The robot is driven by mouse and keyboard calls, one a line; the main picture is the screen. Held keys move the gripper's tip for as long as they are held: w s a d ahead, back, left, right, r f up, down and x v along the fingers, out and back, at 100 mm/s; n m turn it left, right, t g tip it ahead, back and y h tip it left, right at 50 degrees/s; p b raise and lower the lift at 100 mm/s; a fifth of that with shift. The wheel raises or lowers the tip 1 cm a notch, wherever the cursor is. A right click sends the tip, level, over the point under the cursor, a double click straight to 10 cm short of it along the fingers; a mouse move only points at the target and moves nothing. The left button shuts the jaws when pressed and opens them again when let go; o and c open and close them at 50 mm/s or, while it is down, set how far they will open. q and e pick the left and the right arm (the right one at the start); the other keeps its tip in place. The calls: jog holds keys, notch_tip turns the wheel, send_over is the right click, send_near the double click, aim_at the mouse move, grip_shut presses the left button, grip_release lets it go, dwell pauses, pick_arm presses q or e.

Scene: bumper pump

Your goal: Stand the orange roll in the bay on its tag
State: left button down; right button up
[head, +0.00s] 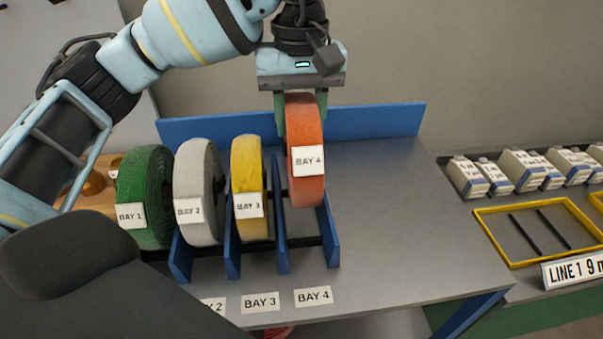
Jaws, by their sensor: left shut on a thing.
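The orange roll (305,190) carries a white BAY 4 tag and hangs upright from my left gripper (302,98). The gripper is shut on its top edge from above. The roll's lower end is at the tops of the two rightmost blue dividers of the rack (282,240), higher than the other rolls. Whether it touches a divider I cannot tell. The bay below it is empty, with a BAY 4 label (313,296) on the table in front. My right gripper is not in view.
Green (146,185), grey (196,180) and yellow (248,180) rolls stand to the left, tagged BAY 1, BAY 2 and BAY 3. The grey table (400,220) is clear right of the rack. White boxes (520,170) and a yellow frame (515,265) lie further right.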

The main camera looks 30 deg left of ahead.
aim_at(300, 99)
pick_arm(q)
jog(key=shift+f, duration=3.65)
jog(key=c, duration=0.8)
grip_release()
jog(key=shift+f, duration=0.1)
jog(key=shift+c, duration=0.2)
notch_tip(300, 99, up, 12)
jog(key=shift+r+p, duration=0.15)
jog(key=shift+p, duration=0.25)
